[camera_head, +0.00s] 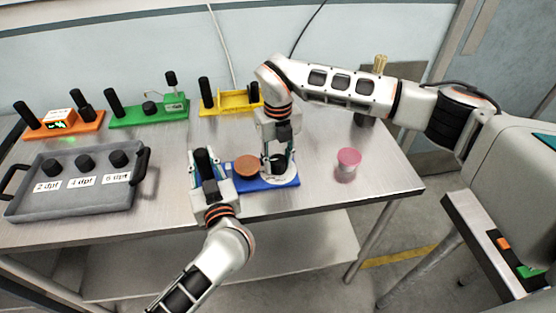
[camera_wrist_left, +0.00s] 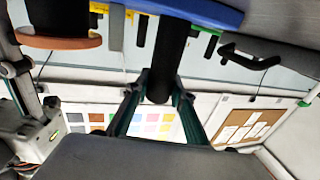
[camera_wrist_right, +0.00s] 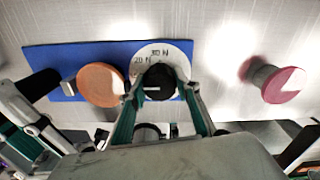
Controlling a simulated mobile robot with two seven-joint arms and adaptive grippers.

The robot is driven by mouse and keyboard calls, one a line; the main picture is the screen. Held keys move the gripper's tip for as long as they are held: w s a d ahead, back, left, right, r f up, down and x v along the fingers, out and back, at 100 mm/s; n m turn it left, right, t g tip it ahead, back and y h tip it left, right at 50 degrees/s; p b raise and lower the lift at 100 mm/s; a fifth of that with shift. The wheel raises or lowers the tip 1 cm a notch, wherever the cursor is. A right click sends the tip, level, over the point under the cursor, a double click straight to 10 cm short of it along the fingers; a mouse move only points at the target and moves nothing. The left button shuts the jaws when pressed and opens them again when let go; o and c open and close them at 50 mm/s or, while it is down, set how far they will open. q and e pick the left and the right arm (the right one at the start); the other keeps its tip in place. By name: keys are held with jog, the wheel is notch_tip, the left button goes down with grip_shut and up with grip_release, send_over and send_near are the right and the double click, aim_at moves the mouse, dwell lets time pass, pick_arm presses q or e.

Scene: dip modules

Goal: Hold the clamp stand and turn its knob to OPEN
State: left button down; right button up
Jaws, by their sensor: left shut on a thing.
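The clamp stand has a blue base (camera_head: 262,185) near the table's front edge, a black upright handle (camera_head: 203,160), an orange disc (camera_head: 245,165) and a black knob (camera_wrist_right: 159,82) on a white dial. The dial reads 20 N and 30 N; no OPEN mark is readable. A short white line on the knob points left in the right wrist view. My left gripper (camera_head: 207,168) is shut on the handle, which also shows in the left wrist view (camera_wrist_left: 172,45). My right gripper (camera_wrist_right: 158,88) points down over the knob, open, its fingers on either side with small gaps.
A pink-topped cylinder (camera_head: 348,158) stands right of the stand. A grey tray (camera_head: 75,200) with black knobs lies at left. Orange (camera_head: 90,127), green (camera_head: 150,118) and yellow (camera_head: 232,105) stands line the back. The table between the stand and the back row is mostly clear.

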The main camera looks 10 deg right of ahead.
jog(key=c, duration=0.4)
jog(key=shift+n, duration=0.4)
jog(key=n, duration=0.3)
jog(key=shift+n, duration=0.3)
jog(key=n, duration=0.4)
jog(key=shift+n, duration=0.3)
jog(key=n, duration=0.4)
jog(key=shift+n, duration=2.5)
